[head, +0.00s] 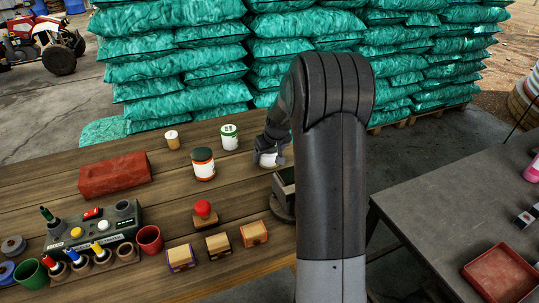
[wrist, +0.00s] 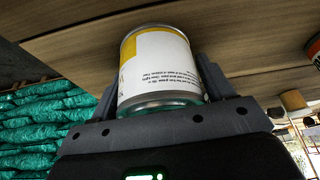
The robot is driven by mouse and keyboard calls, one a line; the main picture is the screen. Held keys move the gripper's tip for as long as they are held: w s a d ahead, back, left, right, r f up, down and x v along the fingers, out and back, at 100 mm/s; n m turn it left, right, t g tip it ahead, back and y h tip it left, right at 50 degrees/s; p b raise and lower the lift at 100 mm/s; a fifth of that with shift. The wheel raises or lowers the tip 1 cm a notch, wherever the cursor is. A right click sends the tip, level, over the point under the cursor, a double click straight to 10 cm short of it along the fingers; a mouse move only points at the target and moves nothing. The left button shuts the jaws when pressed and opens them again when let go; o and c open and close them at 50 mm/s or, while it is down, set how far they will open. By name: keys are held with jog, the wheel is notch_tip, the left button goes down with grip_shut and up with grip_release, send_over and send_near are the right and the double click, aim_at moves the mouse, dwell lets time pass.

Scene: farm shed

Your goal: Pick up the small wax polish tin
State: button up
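A white tin with a yellow label patch and a silver rim (wrist: 160,68) sits between the two fingers of my gripper (wrist: 160,85) in the wrist view. Both fingers lie close against its sides, and the gripper looks shut on it. The label's small print is too fine to read. In the head view my gripper (head: 270,150) is at the far right part of the wooden table, with the white tin (head: 267,159) partly showing under it. I cannot tell whether the tin touches the table.
A red stamp (head: 204,210) and several small wooden boxes (head: 218,245) are nearer. Green sacks (head: 175,75) are stacked behind. My arm hides the table's right end.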

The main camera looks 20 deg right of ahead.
jog(key=c, duration=0.7)
jog(key=shift+c, duration=0.6)
jog(key=shift+r, duration=0.15)
